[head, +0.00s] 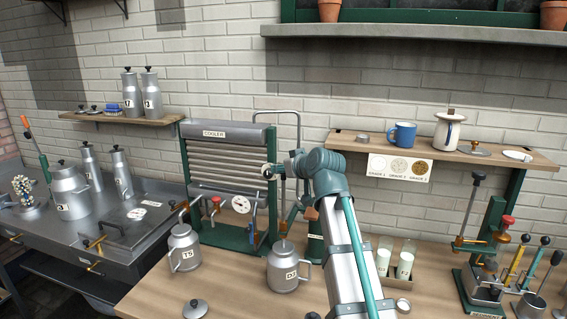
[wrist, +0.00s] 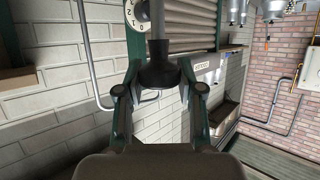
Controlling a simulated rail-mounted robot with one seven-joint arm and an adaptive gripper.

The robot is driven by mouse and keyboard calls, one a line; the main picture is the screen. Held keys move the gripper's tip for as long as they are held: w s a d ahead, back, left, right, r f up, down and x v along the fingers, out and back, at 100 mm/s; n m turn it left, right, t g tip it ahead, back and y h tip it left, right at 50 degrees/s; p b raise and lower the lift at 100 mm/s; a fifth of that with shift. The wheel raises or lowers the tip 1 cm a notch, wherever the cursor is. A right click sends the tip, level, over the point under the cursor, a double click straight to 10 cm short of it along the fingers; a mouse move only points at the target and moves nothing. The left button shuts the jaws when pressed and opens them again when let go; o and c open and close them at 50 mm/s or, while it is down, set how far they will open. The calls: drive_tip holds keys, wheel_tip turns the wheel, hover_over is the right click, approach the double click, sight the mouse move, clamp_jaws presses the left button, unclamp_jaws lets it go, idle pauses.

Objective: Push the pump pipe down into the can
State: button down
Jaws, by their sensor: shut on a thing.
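In the wrist view my gripper (wrist: 160,90) is shut on the black flared grip of the pump pipe (wrist: 157,28). The grey pipe runs from that grip to the top edge of this view, and its far end is out of view. I cannot tell whether the pipe's lower end is inside this can.
The ribbed cooler (head: 226,160) with a dial stands close behind. Another can (head: 184,250) stands to the left. Milk glasses (head: 405,264) and a green lever press (head: 484,262) are to the right. A shelf (head: 440,149) holds a blue mug (head: 402,134).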

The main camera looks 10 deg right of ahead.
sight(284, 184)
wheel_tip(284, 184, down, 16)
drive_tip(key=b, duration=0.7)
drive_tip(key=shift+s+r, duration=0.1)
drive_tip(key=shift+r, duration=0.15)
drive_tip(key=shift+b, duration=0.3)
drive_tip(key=c, duration=0.7)
unclamp_jaws()
wheel_tip(284, 184, up, 10)
